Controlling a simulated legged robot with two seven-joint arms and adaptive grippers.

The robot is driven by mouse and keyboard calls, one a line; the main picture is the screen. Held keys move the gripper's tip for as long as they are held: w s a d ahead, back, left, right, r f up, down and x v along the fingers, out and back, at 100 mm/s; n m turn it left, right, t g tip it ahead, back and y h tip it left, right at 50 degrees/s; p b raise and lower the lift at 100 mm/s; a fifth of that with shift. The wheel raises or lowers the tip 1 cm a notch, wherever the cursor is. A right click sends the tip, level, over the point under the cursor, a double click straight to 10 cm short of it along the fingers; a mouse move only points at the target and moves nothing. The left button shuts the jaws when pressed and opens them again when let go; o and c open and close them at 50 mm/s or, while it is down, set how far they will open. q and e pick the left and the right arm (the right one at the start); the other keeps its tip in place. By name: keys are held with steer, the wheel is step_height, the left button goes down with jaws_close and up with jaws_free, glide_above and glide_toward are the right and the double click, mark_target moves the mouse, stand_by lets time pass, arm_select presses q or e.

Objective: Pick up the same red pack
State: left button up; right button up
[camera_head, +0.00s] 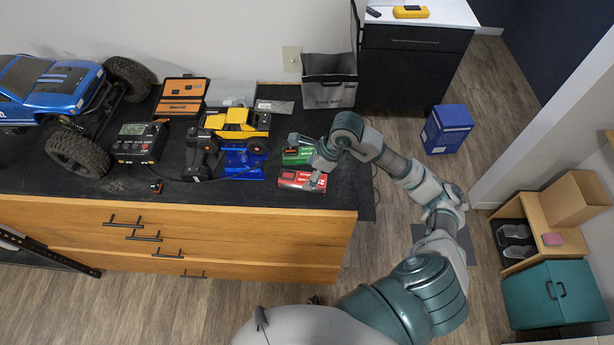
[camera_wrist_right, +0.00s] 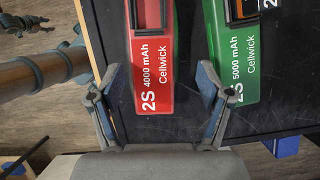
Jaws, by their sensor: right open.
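The red pack (camera_head: 302,180), marked 2S 4000 mAh, lies flat near the right end of the black bench top. It also shows in the right wrist view (camera_wrist_right: 152,70).
A grey bin (camera_head: 329,92) stands behind. The bench's right edge is close to the packs.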

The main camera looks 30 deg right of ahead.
mark_target(300, 179)
steer(key=shift+w+a+f, duration=0.3)
steer(key=shift+a+f, duration=0.5)
steer(key=shift+a, duration=0.65)
steer(key=shift+c, duration=0.2)
steer(key=c, duration=0.4)
steer(key=shift+d, duration=0.5)
steer(key=c, duration=0.8)
steer(key=shift+d, duration=0.15)
jaws_close()
steer(key=shift+s+d+f, duration=0.1)
steer(key=shift+d+f, duration=0.05)
arm_select(q)
steer(key=shift+a+r, duration=0.15)
steer(key=shift+a, duration=0.05)
